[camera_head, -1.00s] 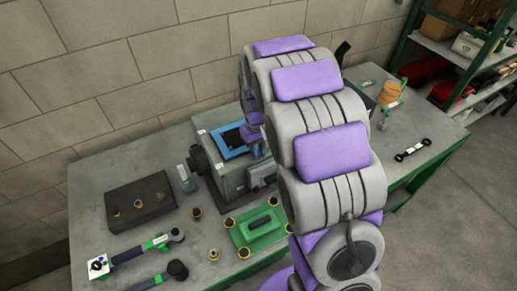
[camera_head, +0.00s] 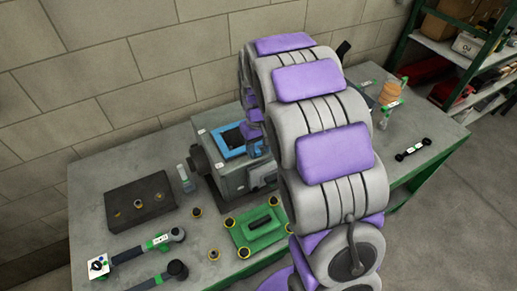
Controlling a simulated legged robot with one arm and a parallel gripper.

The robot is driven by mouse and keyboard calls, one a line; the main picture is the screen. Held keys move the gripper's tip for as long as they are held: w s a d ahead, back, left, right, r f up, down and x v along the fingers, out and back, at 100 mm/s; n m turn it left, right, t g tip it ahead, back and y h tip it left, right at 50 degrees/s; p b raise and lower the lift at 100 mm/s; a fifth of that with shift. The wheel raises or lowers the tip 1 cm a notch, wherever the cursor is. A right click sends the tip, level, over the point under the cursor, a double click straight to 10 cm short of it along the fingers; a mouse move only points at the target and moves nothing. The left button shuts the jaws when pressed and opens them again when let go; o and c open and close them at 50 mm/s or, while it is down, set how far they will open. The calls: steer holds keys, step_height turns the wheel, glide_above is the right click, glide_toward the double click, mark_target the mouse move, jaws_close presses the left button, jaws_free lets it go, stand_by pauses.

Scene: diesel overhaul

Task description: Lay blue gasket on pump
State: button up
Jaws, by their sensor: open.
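The blue gasket (camera_head: 228,153) is a flat rectangular frame. It lies on the top face of the grey pump (camera_head: 233,181), around a dark opening, and looks roughly flat there. Its right part is partly covered by the end of my arm, so I cannot tell whether that side is fully seated. My gripper (camera_head: 256,142) is small in view, at the right edge of the gasket, and open. My large grey and purple arm hides its fingertips and the pump's right side.
The pump stands on a grey workbench (camera_head: 95,210). A green plate (camera_head: 258,231), a dark tray (camera_head: 139,201), a bottle (camera_head: 186,178), brass-coloured rings and black-handled tools lie around it. A wrench (camera_head: 412,150) lies at right. A shelf stands at back right.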

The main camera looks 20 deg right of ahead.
step_height(320, 180, up, 16)
steer(key=p, duration=0.1)
steer(key=shift+w+r, duration=0.15)
steer(key=shift+w, duration=0.25)
